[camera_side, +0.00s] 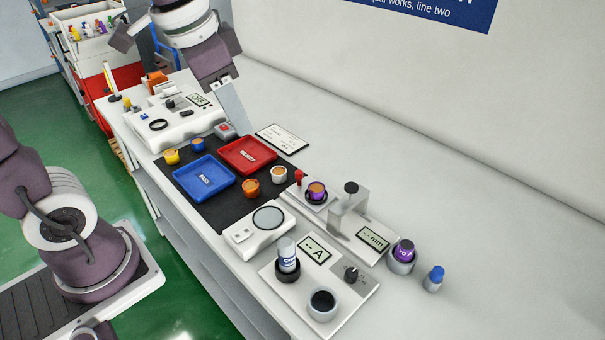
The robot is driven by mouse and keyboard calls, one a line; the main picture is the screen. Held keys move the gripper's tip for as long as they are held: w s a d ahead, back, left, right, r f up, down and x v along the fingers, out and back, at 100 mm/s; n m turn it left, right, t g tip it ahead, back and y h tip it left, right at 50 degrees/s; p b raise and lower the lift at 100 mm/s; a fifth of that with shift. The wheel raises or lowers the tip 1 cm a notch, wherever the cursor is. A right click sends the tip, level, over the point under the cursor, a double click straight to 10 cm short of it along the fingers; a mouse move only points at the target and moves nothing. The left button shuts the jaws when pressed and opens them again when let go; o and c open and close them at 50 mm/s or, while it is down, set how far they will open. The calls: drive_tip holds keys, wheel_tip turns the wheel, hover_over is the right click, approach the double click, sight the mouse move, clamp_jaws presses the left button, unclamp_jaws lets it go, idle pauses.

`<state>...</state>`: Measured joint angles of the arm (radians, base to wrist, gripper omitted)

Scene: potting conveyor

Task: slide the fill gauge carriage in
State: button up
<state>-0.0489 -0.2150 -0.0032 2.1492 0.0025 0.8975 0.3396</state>
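The fill gauge (352,218) stands on the right half of the bench, a pale grey arch with a black knob on top and a display reading in mm (373,239). Its carriage (320,204) is a light plate with a red knob (298,176) at its left side. A purple capacitor-like can with an orange top (316,189) sits in a dark ring on it. The carriage is out to the left of the arch, not under it. My gripper (238,121) hangs at the back left, beyond the red tray and well away from the carriage. Its finger gap is not visible.
A blue tray (185,176) and a red tray (229,147) lie on a black mat with several small cups. A round-plate scale (247,238) and a meter panel (353,293) stand in front of the gauge. A purple can (404,250) stands right. Bench behind the gauge is clear.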

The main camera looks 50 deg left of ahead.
drive_tip(key=w+a+f+m+g, duration=0.1)
drive_tip(key=w+f+m, duration=0.15)
drive_tip(key=w, duration=0.35)
drive_tip(key=m+g, duration=0.3)
hover_over(299, 172)
wheel_tip(299, 172, down, 15)
wheel_tip(299, 172, down, 7)
drive_tip(key=shift+r, duration=0.2)
clamp_jaws()
